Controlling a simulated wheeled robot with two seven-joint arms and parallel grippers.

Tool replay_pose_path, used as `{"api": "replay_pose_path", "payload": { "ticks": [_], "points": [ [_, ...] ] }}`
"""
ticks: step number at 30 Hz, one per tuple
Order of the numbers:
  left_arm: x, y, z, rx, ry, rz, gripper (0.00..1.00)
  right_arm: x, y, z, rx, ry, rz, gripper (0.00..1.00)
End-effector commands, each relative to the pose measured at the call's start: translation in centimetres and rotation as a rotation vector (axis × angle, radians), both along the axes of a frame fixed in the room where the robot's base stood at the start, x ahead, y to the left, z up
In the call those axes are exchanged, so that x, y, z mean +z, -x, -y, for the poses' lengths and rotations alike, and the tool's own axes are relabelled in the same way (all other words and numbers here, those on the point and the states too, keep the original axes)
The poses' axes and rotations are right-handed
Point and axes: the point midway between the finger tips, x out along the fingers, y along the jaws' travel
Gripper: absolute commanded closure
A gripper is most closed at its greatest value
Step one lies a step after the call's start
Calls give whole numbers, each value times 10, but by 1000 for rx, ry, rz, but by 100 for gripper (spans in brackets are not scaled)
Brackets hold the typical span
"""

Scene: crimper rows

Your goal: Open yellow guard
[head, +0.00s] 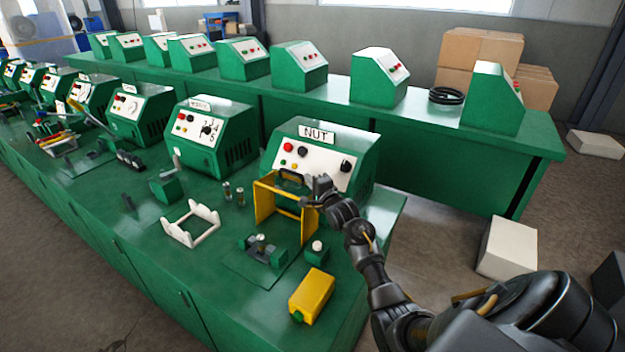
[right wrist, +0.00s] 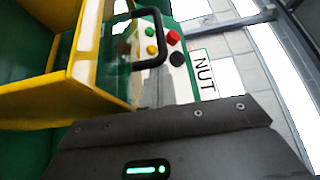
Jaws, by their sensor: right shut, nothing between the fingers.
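The yellow guard (head: 309,226) is an upright open frame in front of the green machine (head: 365,170) labelled NUT. It has a black handle (head: 291,175) at its top. My right gripper (head: 316,189) is shut and empty beside the guard's upper right corner, just right of the handle; whether it touches the guard I cannot tell. In the right wrist view the guard (right wrist: 88,62) fills the left side and the handle (right wrist: 161,40) stands out above the dark gripper body; the fingertips are not clear there. My left gripper is not in view.
A small fixture (head: 262,246) stands before the guard. A yellow box (head: 312,296) lies near the bench's front, with a white-topped button (head: 316,248) behind it. A white cradle (head: 191,226) stands to the left. More green machines line both benches.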

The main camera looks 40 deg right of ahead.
Motion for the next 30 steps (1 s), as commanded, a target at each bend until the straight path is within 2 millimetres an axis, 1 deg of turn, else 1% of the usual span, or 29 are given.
{"api": "replay_pose_path", "payload": {
  "ticks": [1,4,6,10,20,23,26,30],
  "points": [
    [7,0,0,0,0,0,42,7,4,-14,7,38,17,100],
    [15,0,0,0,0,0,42,15,11,-33,6,114,47,100],
    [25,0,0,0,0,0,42,20,16,-43,4,122,48,100],
    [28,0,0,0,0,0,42,18,19,-50,4,124,48,100],
    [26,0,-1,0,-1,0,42,16,19,-50,3,124,48,100],
    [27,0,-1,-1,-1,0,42,17,18,-47,3,124,48,100],
    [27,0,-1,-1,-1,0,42,19,15,-39,6,124,49,100],
    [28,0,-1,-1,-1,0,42,23,9,-19,12,125,49,100]
  ]
}}
